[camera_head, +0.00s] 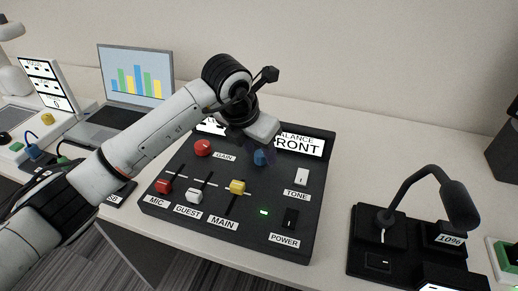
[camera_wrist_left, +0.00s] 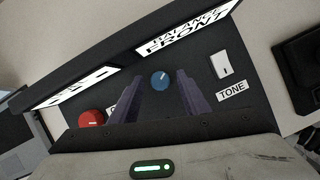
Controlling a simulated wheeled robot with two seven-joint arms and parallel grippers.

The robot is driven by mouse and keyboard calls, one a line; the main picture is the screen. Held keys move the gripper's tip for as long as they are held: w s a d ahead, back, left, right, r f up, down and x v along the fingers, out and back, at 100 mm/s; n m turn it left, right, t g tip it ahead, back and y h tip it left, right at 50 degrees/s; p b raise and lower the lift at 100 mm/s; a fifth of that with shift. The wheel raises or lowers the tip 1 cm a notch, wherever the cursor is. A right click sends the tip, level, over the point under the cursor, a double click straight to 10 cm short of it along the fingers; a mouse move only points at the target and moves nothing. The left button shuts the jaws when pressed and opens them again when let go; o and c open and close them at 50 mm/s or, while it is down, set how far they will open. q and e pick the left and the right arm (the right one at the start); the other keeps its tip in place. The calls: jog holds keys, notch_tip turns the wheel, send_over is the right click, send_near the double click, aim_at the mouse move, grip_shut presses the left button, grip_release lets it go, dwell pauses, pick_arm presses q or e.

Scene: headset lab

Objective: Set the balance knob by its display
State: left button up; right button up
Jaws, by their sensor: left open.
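The black mixing console (camera_head: 158,208) lies on the white desk. Its blue balance knob (camera_head: 261,157) shows partly behind my left gripper (camera_head: 262,150). In the left wrist view the blue knob (camera_wrist_left: 160,80) has a pale pointer mark and sits between the spread fingers of my left gripper (camera_wrist_left: 158,88), which look apart from it. The display (camera_head: 300,144) above the knob reads "BALANCE FRONT", its left end covered by my arm. It also shows in the left wrist view (camera_wrist_left: 185,32). My right gripper is in neither view.
A red gain knob (camera_head: 202,148) is left of the blue knob, and a white tone switch (camera_head: 301,177) is right of it. Red, white and yellow sliders (camera_head: 237,187) and a power switch (camera_head: 290,218) are in front. A microphone stand (camera_head: 459,205) stands to the right, a laptop (camera_head: 136,78) back left.

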pick_arm(q)
jog(key=c, duration=1.1)
jog(key=shift+o, duration=0.2)
jog(key=shift+m, duration=0.3)
jog(key=shift+w+a+m+g+h+b, duration=0.15)
jog(key=shift+m+g+h+b, duration=0.2)
jog(key=shift+m+b, duration=0.45)
jog(key=shift+m+g+h+b, duration=0.35)
jog(key=shift+m+g+h, duration=0.1)
jog(key=shift+m, duration=1.15)
jog(key=o, duration=1.1)
jog(key=shift+c, duration=0.2)
